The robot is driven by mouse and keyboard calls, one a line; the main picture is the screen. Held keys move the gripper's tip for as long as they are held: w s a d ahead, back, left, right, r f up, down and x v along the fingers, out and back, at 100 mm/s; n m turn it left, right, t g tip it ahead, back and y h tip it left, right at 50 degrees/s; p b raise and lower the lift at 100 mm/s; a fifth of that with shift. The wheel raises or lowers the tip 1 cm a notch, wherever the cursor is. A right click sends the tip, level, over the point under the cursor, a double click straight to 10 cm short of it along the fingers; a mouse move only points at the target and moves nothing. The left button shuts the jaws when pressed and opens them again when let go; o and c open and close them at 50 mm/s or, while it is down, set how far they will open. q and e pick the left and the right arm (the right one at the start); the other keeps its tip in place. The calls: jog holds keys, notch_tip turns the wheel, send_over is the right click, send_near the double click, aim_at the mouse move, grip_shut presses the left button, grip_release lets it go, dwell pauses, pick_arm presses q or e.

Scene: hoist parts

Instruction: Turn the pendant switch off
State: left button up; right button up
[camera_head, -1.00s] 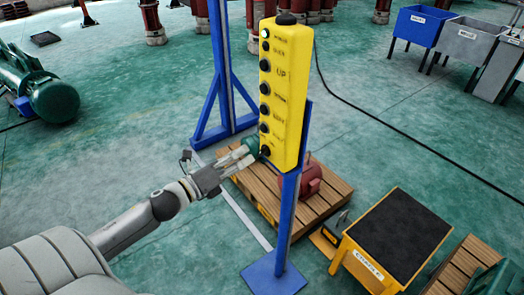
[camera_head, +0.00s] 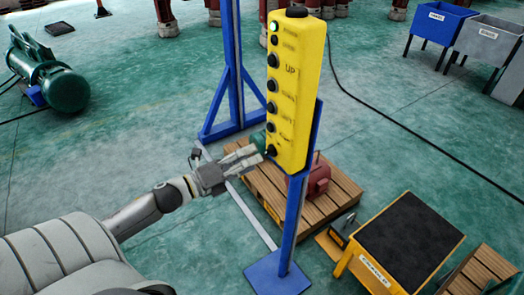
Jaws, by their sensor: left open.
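The yellow pendant (camera_head: 302,75) hangs upright on a blue post in the middle of the head view. A column of black buttons and a lit white-green lamp (camera_head: 274,27) at its top run down its left face. A dark knob (camera_head: 271,150) sits at the lower end of that column. My left gripper (camera_head: 254,157) is open, its fingers pointing right, close to the pendant's lower left edge near that knob. I cannot tell whether the fingertips touch it. My right gripper is out of view.
The blue post (camera_head: 294,225) stands on a square blue foot. A wooden pallet (camera_head: 335,205) with a red motor (camera_head: 318,178) lies behind it. A yellow step stool (camera_head: 407,240) with a black top stands at right. A blue frame (camera_head: 234,75) rises behind.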

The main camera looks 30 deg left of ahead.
aim_at(264, 154)
pick_arm(q)
jog(key=shift+p+x, duration=0.5)
jog(key=shift+x, duration=1.85)
jog(key=c, duration=1)
jog(key=n+p, duration=0.1)
jog(key=n, duration=0.3)
jog(key=n+p, duration=0.2)
jog(key=n, duration=0.2)
jog(key=n+p, duration=0.2)
jog(key=n, duration=0.1)
jog(key=shift+f+n, duration=0.25)
jog(key=shift+n, duration=0.15)
